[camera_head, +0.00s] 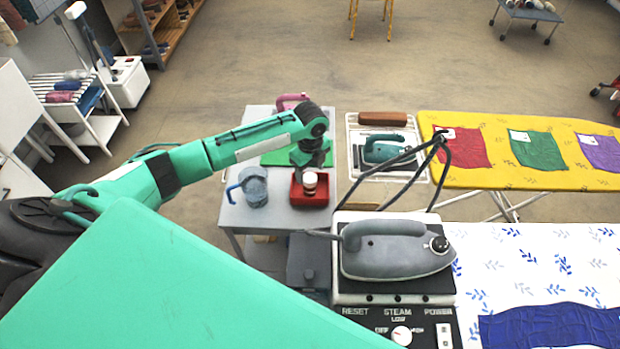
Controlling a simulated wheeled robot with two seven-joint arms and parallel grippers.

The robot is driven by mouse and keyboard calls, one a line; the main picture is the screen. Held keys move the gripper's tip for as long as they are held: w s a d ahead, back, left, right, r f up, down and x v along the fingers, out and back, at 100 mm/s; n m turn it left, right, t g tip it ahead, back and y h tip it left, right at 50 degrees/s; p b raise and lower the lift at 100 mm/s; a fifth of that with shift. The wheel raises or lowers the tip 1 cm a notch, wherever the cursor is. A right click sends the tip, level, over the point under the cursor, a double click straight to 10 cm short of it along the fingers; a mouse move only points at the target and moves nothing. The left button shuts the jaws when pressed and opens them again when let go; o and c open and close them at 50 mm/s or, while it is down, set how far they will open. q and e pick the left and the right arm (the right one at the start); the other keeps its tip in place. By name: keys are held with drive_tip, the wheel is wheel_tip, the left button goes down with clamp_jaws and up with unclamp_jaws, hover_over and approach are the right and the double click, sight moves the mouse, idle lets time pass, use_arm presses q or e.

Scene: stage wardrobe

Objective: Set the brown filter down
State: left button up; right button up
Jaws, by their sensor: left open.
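A small round filter cartridge (309,180), pale on top with a brownish band, stands upright in a red tray (296,196) on the grey side table. My left gripper (306,166) points down right above the cartridge and is open. The fingertips are small and dark here, so I cannot tell whether they touch the cartridge. My right gripper is not in view.
A clear jug with a blue handle (254,188) stands left of the red tray. A green mat (283,158) and a pink iron (292,101) lie behind.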

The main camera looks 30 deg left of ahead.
use_arm(q)
wheel_tip(320, 180, up, 8)
drive_tip(key=b, duration=0.1)
drive_tip(key=shift+f, duration=0.25)
drive_tip(key=shift+s+f, duration=0.1)
